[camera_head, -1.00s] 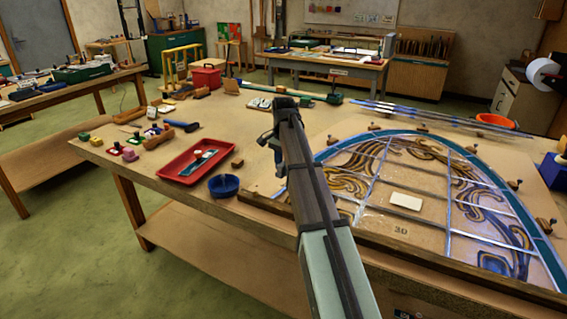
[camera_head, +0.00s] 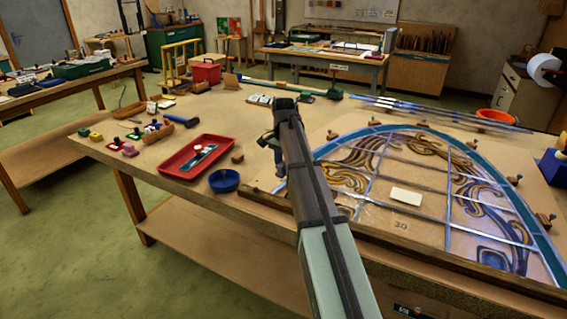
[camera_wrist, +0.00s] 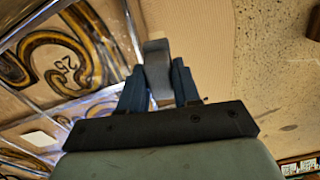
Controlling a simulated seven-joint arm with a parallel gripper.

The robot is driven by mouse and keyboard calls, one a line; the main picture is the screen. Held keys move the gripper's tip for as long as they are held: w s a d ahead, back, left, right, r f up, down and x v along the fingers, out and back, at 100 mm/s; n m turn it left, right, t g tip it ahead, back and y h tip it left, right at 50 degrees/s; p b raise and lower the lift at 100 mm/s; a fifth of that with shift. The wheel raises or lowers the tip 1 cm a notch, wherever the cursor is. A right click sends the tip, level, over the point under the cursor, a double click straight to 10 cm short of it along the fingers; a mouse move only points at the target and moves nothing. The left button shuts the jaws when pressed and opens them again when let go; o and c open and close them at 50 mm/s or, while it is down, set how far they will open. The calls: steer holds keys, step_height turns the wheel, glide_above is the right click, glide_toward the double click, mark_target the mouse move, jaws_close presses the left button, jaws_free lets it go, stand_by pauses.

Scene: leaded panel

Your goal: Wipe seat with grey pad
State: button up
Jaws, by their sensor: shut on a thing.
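The grey pad (camera_wrist: 157,66) is a small block standing out between the two dark fingers of my gripper (camera_wrist: 159,82) in the wrist view. The gripper is shut on it. The leaded panel (camera_head: 447,208) lies on the bench, with painted glass, metal strips and a teal border. A bare tan cell marked 30 (camera_head: 400,224) sits near its lower middle and may be the seat; I cannot tell for sure. A white rectangular piece (camera_head: 406,196) lies at that cell's upper part.
Left of my arm are a red tray (camera_head: 180,166) with tools and a blue bowl (camera_head: 224,181). Small blocks (camera_head: 514,180) stand around the panel's curved edge. Long metal strips (camera_head: 440,110) lie behind it. An orange bucket (camera_head: 497,117) is at the back right.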

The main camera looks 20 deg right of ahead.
steer(key=shift+f, duration=1.3)
steer(key=shift+w+d+r, duration=0.1)
steer(key=shift+w+d, duration=0.4)
steer(key=shift+d, duration=0.2)
steer(key=shift+s+a, duration=0.65)
steer(key=shift+a, duration=0.3)
steer(key=shift+s+a, duration=0.65)
steer(key=shift+a, duration=0.3)
steer(key=shift+s+a, duration=0.65)
steer(key=shift+a, duration=0.3)
steer(key=shift+w+d, duration=0.1)
steer(key=shift+w+d, duration=0.65)
steer(key=shift+d, duration=0.3)
steer(key=shift+w+d, duration=0.65)
steer(key=shift+d, duration=0.3)
steer(key=shift+w+d, duration=0.65)
steer(key=shift+d, duration=0.3)
steer(key=shift+d, duration=0.1)
